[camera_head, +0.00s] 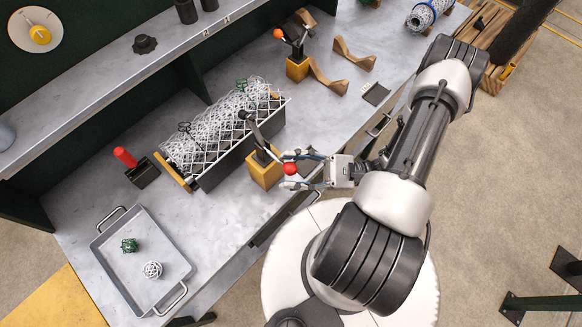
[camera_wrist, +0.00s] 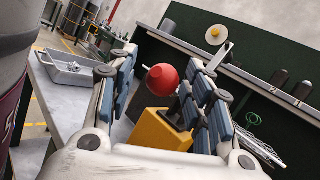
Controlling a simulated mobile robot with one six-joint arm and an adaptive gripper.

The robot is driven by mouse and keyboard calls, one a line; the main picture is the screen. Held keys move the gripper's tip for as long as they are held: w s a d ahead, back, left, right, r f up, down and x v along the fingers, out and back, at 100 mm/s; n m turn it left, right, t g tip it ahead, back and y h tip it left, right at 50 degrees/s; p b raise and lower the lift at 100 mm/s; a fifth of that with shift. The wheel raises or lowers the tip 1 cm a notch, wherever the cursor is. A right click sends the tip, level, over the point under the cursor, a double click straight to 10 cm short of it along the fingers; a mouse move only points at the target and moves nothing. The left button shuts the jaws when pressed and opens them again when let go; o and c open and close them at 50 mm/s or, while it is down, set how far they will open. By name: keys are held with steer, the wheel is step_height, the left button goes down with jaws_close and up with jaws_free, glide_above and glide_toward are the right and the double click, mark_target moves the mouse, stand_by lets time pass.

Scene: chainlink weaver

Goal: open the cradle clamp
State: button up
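The cradle clamp (camera_head: 265,168) is a yellow block with a dark metal arm (camera_head: 255,130) reaching up and left over the edge of the cradle (camera_head: 215,172). A rolled white chain-link mesh (camera_head: 225,122) lies in the cradle. The clamp's handle ends in a red ball knob (camera_head: 289,169), on the side toward my gripper (camera_head: 300,169). My gripper is open, with its fingers on either side of the knob. Contact with the knob is unclear.
A grey tray (camera_head: 110,262) holds a green and a white bundle. A shelf (camera_head: 110,85) runs behind.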

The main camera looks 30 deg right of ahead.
steer(key=v, duration=1.1)
steer(key=shift+s+d, duration=0.15)
steer(key=shift+s, duration=0.05)
steer(key=a+r+n+g+h, duration=0.1)
steer(key=a+r+n+h, duration=0.3)
steer(key=r+n+h, duration=0.2)
steer(key=w+a+r+n+g+h+b, duration=0.1)
steer(key=a+r+n+h, duration=0.3)
steer(key=r+n+h, duration=0.3)
steer(key=a+r+n+g+h, duration=0.2)
steer(key=a+r+n+h, duration=0.2)
steer(key=r, duration=0.7)
steer(key=shift+a+r+n+h, duration=0.25)
steer(key=shift+n+h, duration=0.95)
steer(key=shift+w, duration=0.2)
